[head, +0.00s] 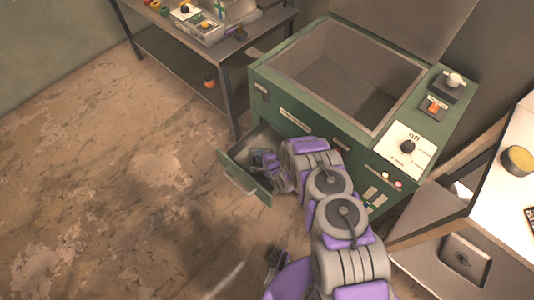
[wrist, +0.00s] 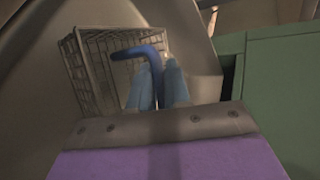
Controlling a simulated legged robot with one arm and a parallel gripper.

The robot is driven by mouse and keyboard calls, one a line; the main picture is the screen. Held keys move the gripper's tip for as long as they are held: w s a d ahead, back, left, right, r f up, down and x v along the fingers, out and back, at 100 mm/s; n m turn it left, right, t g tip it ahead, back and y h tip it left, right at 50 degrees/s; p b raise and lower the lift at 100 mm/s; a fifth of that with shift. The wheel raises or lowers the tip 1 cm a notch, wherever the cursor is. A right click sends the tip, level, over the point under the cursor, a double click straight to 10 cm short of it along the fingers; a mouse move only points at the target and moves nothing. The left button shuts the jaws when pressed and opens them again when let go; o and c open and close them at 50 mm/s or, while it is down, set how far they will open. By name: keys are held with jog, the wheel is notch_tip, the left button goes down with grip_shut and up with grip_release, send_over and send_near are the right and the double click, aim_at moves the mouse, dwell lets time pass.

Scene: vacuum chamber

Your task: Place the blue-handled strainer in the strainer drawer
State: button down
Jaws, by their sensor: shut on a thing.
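The strainer is a wire mesh basket (wrist: 92,62) with a blue hooked handle (wrist: 137,51), seen in the wrist view. My gripper (wrist: 158,68) is shut on the blue handle, and the basket lies just beyond the fingertips to the left. In the head view, my gripper (head: 264,160) reaches into the open drawer (head: 238,182) low on the front of the green cabinet. Grey surfaces surround the basket in the wrist view. I cannot tell whether the basket touches the drawer floor. My arm hides the right side of the drawer.
The green chamber cabinet (head: 290,125) has an open grey well on top and a dial panel (head: 408,147) at right. A metal table (head: 215,50) with instruments stands behind left. A white-topped bench (head: 505,190) is at right. The floor at left is clear.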

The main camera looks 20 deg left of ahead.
aim_at(265, 150)
jog(key=shift+w+d+f, duration=0.15)
jog(key=shift+w+f, duration=0.15)
jog(key=shift+w, duration=0.05)
jog(key=w, duration=0.1)
jog(key=w+b, duration=0.1)
jog(key=shift+w+d+f, duration=0.15)
jog(key=shift+w+d, duration=0.15)
jog(key=shift+w+d+f+b, duration=0.1)
jog(key=shift+w+f+b, duration=0.05)
jog(key=shift+w+b, duration=0.25)
jog(key=shift+s+f, duration=0.15)
jog(key=shift+f, duration=0.2)
jog(key=shift+d, duration=0.15)
jog(key=c, duration=1.1)
grip_release()
jog(key=p+v, duration=0.2)
jog(key=v, duration=1)
jog(key=shift+p, duration=0.4)
